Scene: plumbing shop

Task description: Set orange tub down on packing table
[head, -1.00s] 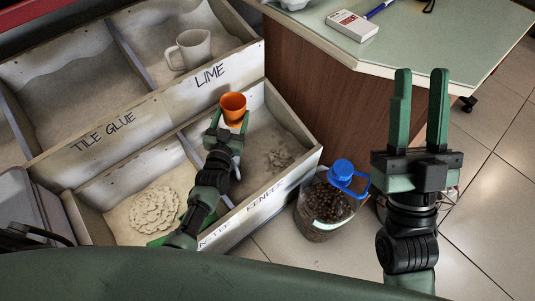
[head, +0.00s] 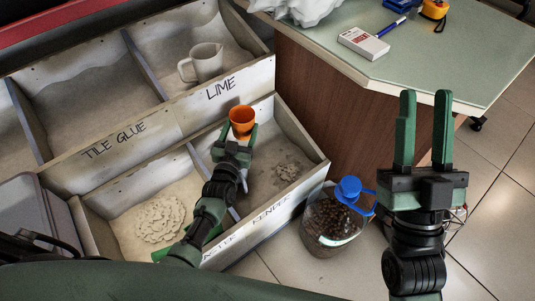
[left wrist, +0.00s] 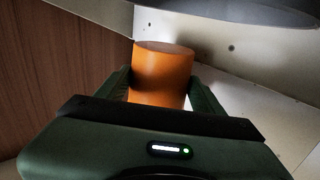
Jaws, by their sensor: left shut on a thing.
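The orange tub (head: 242,117) is in my left gripper (head: 238,135), which is shut on it. The tub is over the lower row of bins, near the divider and the back wall of the right bin. In the left wrist view the tub (left wrist: 162,75) sits between the two fingers (left wrist: 158,92). The packing table (head: 445,58) with a pale green top stands at the upper right. My right gripper (head: 423,135) is open and empty, fingers pointing up the picture, in front of the table.
The bins hold a clear jug (head: 205,63) and powders. The tabletop's front right is clear.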

